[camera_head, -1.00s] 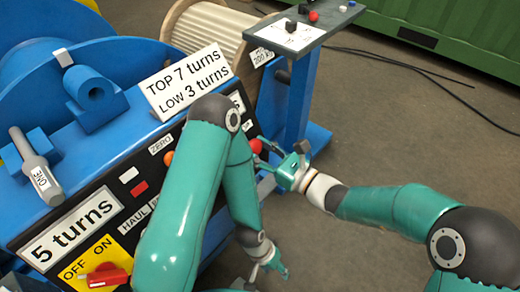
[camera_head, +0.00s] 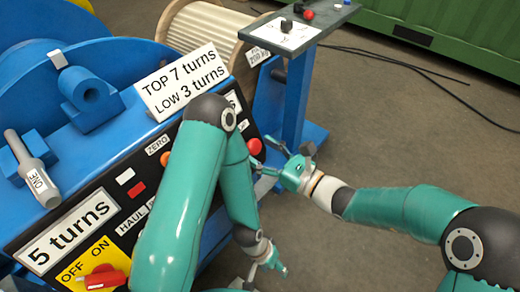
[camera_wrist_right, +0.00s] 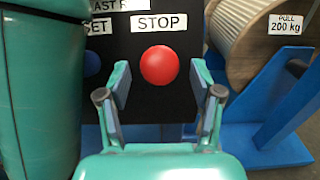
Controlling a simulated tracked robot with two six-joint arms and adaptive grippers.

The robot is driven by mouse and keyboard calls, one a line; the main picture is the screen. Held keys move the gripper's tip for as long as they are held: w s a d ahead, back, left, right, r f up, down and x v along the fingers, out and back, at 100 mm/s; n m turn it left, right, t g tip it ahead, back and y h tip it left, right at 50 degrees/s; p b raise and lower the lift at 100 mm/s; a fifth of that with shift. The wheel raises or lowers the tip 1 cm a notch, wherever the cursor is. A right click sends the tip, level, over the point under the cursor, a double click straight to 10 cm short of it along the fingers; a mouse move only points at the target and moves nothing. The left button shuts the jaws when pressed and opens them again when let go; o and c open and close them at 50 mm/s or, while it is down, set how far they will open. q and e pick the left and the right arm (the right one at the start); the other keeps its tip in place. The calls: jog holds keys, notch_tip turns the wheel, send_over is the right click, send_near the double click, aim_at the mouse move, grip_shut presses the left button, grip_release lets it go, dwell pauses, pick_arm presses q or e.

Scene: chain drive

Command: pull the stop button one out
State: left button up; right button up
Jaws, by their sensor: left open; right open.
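The red round stop button (camera_head: 254,146) sits on the black panel of the blue machine. In the right wrist view the red button (camera_wrist_right: 160,65) lies under a white STOP label (camera_wrist_right: 159,22), ahead of and roughly between my fingertips. My right gripper (camera_head: 262,153) is open and empty, just right of the button in the head view. Its two fingers (camera_wrist_right: 160,88) stand apart on either side below the button, not closed on it. My left gripper (camera_head: 279,268) is open and low, below the panel, with its arm crossing in front of the panel.
My left arm hides part of the panel and shows at the left of the wrist view. A red switch (camera_head: 103,277) on a yellow plate is at lower left. A blue post with a grey control shelf (camera_head: 290,35) stands behind.

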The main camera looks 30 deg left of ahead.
jog(key=d, duration=1.1)
jog(key=shift+s, duration=0.45)
jog(key=shift+f, duration=0.15)
